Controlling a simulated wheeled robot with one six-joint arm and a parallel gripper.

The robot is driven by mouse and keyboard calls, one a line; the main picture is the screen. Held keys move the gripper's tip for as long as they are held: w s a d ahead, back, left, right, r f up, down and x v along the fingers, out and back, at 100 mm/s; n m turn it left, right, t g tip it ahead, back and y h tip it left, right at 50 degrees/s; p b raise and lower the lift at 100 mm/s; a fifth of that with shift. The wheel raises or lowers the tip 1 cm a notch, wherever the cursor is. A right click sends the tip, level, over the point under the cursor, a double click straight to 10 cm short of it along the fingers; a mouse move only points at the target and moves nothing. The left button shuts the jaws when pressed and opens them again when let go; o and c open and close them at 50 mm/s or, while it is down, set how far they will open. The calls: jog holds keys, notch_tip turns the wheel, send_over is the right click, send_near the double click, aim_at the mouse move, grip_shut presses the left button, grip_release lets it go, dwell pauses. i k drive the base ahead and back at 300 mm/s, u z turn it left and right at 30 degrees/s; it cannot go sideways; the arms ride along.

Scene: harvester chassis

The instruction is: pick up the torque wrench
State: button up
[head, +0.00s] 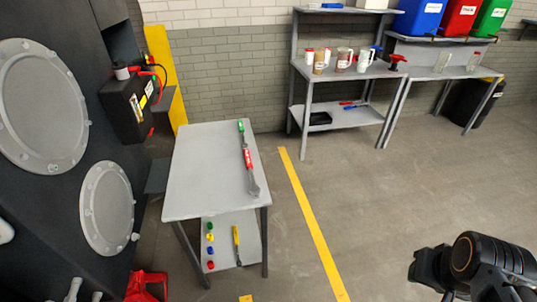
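A long tool that looks like the torque wrench (248,165) lies on the top of a small grey table (195,185). My gripper (425,266) appears as a dark shape at the lower right, well apart from the table. Its fingers are too small and dark to tell whether they are open or shut.
A lower shelf (220,256) under the table holds a yellow tool (236,244) and several small coloured items. A dark machine (60,200) stands close on the left. A rack (350,72) with mugs stands behind. Clear floor (390,190) lies between table and arm.

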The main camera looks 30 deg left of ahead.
aim_at(254, 190)
jog(key=u, duration=0.2)
jog(key=i, duration=0.9)
jog(key=u, duration=1.45)
jog(key=i, duration=0.75)
jog(key=u, duration=0.8)
